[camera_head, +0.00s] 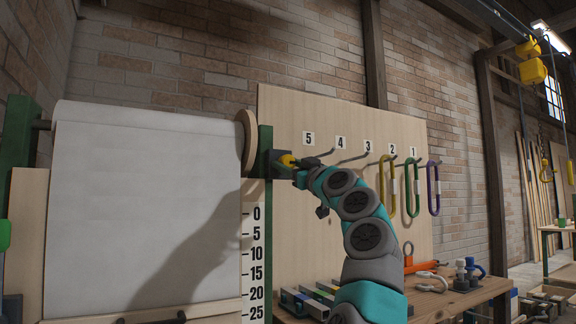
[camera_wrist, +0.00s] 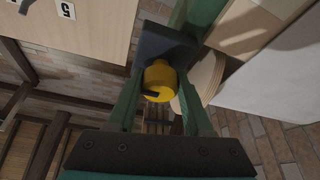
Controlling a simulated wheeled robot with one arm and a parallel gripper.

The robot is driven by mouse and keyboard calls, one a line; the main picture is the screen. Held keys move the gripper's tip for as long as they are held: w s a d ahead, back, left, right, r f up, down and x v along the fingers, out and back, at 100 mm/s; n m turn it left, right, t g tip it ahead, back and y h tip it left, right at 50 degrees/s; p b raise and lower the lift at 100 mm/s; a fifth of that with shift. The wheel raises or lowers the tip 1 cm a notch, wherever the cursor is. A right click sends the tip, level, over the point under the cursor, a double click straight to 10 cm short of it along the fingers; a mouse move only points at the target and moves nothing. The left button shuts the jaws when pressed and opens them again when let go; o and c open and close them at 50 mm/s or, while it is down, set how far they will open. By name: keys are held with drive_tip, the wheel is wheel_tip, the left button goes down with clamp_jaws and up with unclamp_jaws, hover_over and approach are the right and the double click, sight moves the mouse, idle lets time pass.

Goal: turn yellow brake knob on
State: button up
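The yellow brake knob (camera_wrist: 160,78) sits on a dark square mount (camera_wrist: 165,47) in the wrist view, with a small dark mark on its side. The two green fingers of my gripper (camera_wrist: 161,88) stand on either side of the knob and appear to touch it. In the head view a small part of the yellow knob (camera_head: 287,160) shows on the dark mount (camera_head: 262,163), beside the green post. My gripper (camera_head: 295,164) reaches it from the right. Its fingertips are mostly hidden there by the wrist.
A large white roll sheet (camera_head: 145,200) hangs left of the knob, with a wooden end disc (camera_head: 247,140). A pegboard (camera_head: 325,118) with numbered hooks and coloured carabiners stands right. A workbench (camera_head: 450,300) holds shackles and tools below. The scale strip (camera_head: 254,260) runs under the mount.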

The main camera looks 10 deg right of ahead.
clamp_jaws()
